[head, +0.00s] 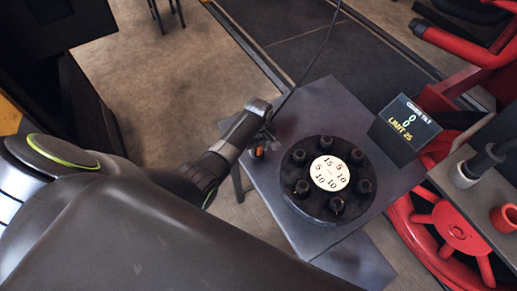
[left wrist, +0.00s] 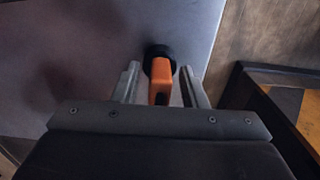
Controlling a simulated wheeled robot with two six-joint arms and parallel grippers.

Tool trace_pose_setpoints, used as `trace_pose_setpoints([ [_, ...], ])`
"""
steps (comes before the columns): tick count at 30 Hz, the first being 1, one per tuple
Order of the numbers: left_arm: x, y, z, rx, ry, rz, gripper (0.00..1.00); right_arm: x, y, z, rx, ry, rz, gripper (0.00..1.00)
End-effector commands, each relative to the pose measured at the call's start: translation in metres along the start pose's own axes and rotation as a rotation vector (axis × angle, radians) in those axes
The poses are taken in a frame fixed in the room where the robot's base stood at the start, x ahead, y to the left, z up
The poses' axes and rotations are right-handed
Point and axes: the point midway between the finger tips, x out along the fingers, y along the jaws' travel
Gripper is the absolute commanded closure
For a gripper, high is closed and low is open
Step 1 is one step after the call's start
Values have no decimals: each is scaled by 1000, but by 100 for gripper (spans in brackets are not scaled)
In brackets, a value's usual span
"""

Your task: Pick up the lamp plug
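The lamp plug, as I take it, is a small piece with an orange body and a round black end. In the left wrist view the plug (left wrist: 160,82) lies between the two fingers of my left gripper (left wrist: 159,70), with a narrow gap on each side. In the head view the gripper (head: 262,140) is over the left part of the grey table, and a bit of the orange plug (head: 259,151) shows beside the fingers. The gripper looks open around the plug, not closed on it. My right gripper is in neither view.
The grey table (head: 300,108) carries a black round disc (head: 317,209) with several black knobs around a white number dial (head: 329,173). A small screen (head: 405,126) reading "LIMIT 25" stands at its right. Red machinery with a wheel (head: 453,228) is further right.

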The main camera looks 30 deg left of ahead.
Motion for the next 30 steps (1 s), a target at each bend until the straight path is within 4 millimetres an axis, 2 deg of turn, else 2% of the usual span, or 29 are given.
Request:
trace_pose_setpoints([
  [1, 0, 0, 0, 0, 0, 0, 68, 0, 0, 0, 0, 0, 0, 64],
  [6, 0, 0, 0, 0, 0, 0, 90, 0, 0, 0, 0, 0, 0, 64],
  [9, 0, 0, 0, 0, 0, 0, 100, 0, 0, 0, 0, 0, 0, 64],
  [21, -4, 0, 0, 0, 0, 1, 100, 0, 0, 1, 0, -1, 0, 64],
  [26, -21, 0, -1, 0, 2, 3, 100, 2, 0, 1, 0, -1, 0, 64],
  [30, -44, 1, -1, 0, 3, 4, 100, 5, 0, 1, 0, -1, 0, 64],
])
